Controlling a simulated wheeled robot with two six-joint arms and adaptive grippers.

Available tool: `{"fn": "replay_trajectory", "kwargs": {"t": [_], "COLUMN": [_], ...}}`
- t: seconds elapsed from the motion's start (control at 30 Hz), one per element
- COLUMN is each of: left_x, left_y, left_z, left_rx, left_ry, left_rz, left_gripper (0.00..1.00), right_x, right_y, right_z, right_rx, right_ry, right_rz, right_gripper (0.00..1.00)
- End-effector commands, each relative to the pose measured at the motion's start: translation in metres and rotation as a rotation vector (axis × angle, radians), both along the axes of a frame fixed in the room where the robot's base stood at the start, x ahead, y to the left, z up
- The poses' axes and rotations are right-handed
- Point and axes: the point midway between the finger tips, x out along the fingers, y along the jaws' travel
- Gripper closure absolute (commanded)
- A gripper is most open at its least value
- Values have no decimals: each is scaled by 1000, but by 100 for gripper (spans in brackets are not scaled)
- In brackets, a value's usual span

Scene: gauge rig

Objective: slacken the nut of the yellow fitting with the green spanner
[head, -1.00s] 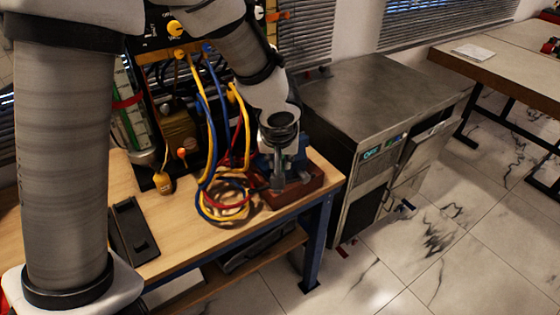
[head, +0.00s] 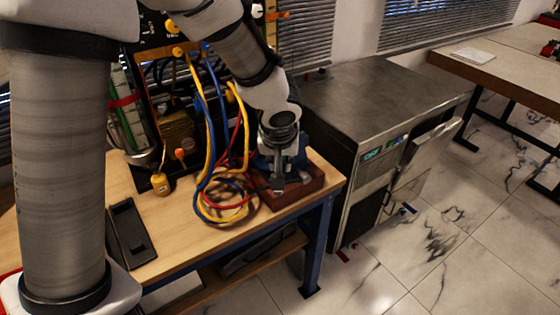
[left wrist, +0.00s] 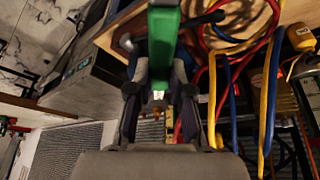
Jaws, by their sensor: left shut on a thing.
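My left gripper (head: 279,178) is over the brown tray at the right end of the bench. In the left wrist view its two fingers (left wrist: 160,92) are shut on the green spanner (left wrist: 163,38), which runs up from between them to the top edge. The spanner's far end is out of the frame, and in the head view I cannot make it out. A small yellowish part (left wrist: 170,122) shows past the fingers; I cannot tell whether it is the yellow fitting. I cannot pick out the fitting's nut in either view. My right gripper is not in view.
The brown tray (head: 312,187) stands at the bench's right end. Looped red, blue and yellow hoses (head: 222,208) lie beside it and rise to the rig. A black holder (head: 130,233) lies front left. A steel cabinet (head: 375,100) stands right of the bench. The front middle of the bench is clear.

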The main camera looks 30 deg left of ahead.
Motion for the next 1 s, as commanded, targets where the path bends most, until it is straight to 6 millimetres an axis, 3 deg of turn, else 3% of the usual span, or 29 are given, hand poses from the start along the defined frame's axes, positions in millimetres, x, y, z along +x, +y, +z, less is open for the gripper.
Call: {"fn": "replay_trajectory", "kwargs": {"t": [0.63,1.0], "left_x": [20,20], "left_y": [12,12], "left_z": [0,0], "left_rx": [-1,0], "left_ry": [-2,-1], "left_rz": [0,0], "left_gripper": [100,100], "right_x": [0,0], "right_y": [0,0], "right_z": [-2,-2], "right_rx": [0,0], "right_ry": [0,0], "right_rz": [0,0], "right_gripper": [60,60]}}
